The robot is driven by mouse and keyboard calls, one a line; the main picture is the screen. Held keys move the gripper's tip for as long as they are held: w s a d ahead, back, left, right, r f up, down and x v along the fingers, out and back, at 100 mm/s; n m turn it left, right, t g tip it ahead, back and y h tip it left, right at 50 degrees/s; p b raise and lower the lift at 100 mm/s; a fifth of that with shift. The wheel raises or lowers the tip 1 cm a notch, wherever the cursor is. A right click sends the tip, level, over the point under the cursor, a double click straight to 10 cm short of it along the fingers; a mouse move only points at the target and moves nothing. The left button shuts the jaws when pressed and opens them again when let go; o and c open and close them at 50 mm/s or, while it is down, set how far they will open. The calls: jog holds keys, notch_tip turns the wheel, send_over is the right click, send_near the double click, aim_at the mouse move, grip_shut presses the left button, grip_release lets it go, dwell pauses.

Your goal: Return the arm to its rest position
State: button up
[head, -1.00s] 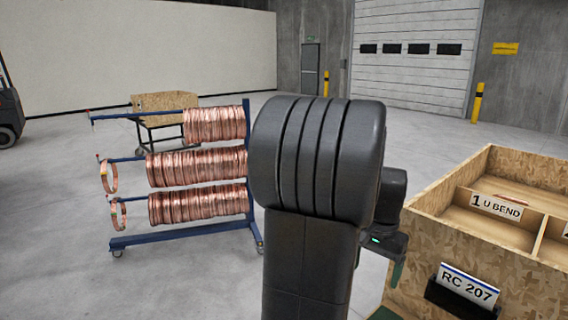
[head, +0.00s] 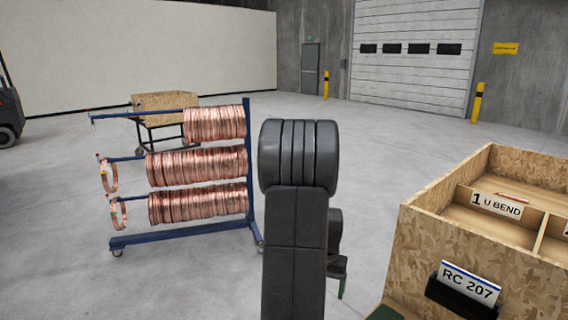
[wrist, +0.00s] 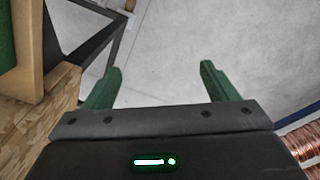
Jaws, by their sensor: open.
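My arm stands upright in the middle of the head view, its dark links hiding part of the floor behind. In the wrist view my gripper (wrist: 162,80) has its two green fingers wide apart. Nothing is between them but grey floor. In the head view only a small green finger part shows below the arm's right side.
A wooden crate (head: 424,255) labelled RC 207, with U BEND compartments, stands close at right. A blue rack (head: 185,236) with copper coils (head: 197,165) stands at left; coils also show in the wrist view (wrist: 305,148). A wooden box (head: 165,101) stands behind it. Floor beyond is clear.

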jog(key=w+a+f+n, duration=0.1)
jog(key=a+f+n, duration=0.2)
jog(key=a+f, duration=0.6)
jog(key=shift+w+a+f, duration=0.15)
jog(key=shift+w+f, duration=0.25)
jog(key=shift+f, duration=0.5)
